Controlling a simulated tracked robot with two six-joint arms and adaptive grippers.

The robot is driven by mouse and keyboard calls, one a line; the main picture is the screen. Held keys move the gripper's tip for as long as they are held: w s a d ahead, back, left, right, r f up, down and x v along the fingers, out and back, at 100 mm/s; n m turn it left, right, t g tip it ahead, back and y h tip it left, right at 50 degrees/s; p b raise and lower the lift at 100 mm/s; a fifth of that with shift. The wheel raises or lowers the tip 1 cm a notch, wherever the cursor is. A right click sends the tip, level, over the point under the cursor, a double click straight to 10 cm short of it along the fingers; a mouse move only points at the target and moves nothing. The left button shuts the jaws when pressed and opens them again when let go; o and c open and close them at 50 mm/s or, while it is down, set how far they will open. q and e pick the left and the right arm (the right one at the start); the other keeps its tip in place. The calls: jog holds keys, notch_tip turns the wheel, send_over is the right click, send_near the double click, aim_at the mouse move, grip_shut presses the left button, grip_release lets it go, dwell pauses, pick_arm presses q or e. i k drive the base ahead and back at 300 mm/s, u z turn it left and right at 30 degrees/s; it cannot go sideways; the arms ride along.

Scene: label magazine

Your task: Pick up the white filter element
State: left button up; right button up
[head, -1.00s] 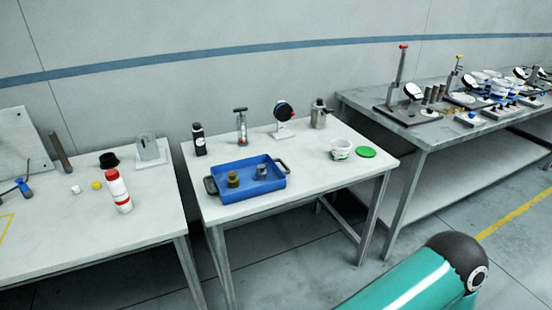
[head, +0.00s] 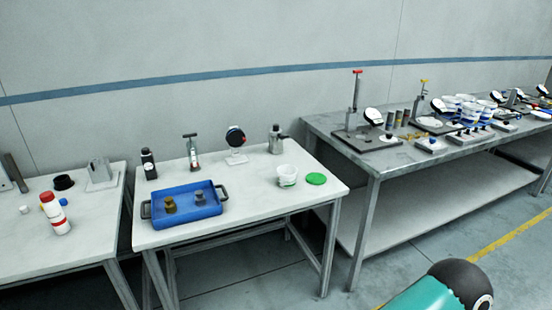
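I cannot surely make out the white filter element. A small white piece (head: 24,210) lies on the left table, beside a white bottle with a red cap and red band (head: 55,213). A white tub with green marks (head: 287,175) stands on the middle table, but I cannot tell what is inside it. Neither of my grippers is in view. A teal link with a black end, which looks like part of my arm, shows at the bottom right.
The middle table (head: 245,205) bears a blue tray (head: 183,218) with small metal pieces, a green lid (head: 316,179), a black bottle (head: 149,163) and a round gauge (head: 236,138). The right bench (head: 385,160) is crowded with fixtures and tubs. Floor shows in front.

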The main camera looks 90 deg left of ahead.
aim_at(24, 209)
jog(key=u, duration=1.8)
jog(key=i, duration=0.15)
jog(key=u, duration=2.8)
jog(key=i, duration=0.15)
jog(key=u, duration=0.7)
jog(key=i, duration=0.9)
jog(key=z, duration=0.45)
